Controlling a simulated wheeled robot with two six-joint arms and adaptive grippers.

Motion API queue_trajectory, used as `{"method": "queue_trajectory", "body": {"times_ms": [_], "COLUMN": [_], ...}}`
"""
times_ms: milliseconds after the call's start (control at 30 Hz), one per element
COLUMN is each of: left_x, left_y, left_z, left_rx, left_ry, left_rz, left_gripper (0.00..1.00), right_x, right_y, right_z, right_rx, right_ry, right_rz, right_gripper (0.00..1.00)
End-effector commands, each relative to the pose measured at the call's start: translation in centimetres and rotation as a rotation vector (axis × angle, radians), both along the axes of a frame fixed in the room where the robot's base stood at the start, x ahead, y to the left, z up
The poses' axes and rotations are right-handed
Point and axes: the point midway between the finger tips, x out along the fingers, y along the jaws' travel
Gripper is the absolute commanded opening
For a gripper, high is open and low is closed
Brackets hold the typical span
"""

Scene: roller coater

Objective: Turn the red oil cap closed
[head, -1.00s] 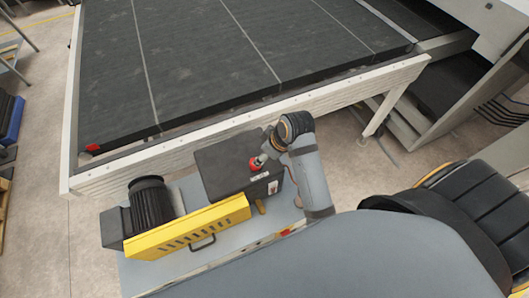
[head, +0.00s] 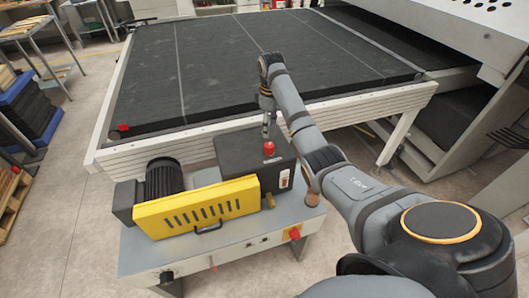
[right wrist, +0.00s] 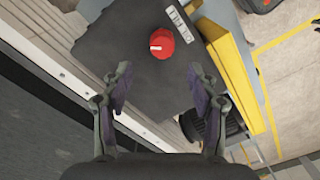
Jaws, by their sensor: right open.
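The red oil cap (head: 268,148) sits on top of the dark box-shaped tank (head: 240,152). In the right wrist view the round red cap (right wrist: 161,43) shows whole, with a pale mark on its top, on the dark tank top (right wrist: 125,35). My right gripper (head: 268,132) is over the tank, by the cap's far side in the head view. In the right wrist view its two fingers (right wrist: 160,85) are spread wide and empty, with the cap beyond their tips and clear of them. My left gripper is not in view.
A yellow vented cover (head: 197,208) and a black motor (head: 164,178) stand left of the tank on the grey machine table (head: 200,255). The roller coater's black conveyor bed (head: 230,75) with its pale frame lies behind. Open floor is at the left.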

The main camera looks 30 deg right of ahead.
Motion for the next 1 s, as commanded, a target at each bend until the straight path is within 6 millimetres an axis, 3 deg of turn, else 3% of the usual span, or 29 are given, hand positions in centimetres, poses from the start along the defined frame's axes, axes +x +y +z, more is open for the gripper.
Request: {"method": "queue_trajectory", "body": {"times_ms": [67, 167, 300, 500, 867, 1000], "left_x": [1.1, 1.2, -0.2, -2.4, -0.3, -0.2], "left_y": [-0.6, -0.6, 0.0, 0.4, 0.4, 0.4], "left_z": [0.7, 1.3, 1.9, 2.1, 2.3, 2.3], "left_rx": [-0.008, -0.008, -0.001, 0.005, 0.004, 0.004], "left_ry": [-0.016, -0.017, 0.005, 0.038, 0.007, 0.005], "left_rz": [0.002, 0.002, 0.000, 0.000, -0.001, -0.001], "left_gripper": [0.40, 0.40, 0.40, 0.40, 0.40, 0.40], "right_x": [-0.1, -0.2, -0.2, -0.1, -0.1, -0.1], "right_y": [0.1, 0.1, 0.1, 0.1, 0.1, 0.1], "right_z": [-1.1, -3.2, -6.2, -9.2, -9.9, -9.9], "right_rx": [0.001, 0.002, 0.001, 0.000, 0.000, 0.000], "right_ry": [0.006, 0.006, 0.005, 0.003, 0.000, 0.000], "right_rz": [0.001, 0.001, 0.001, 0.001, 0.001, 0.001], "right_gripper": [0.59, 0.59, 0.59, 0.59, 0.58, 0.39]}}
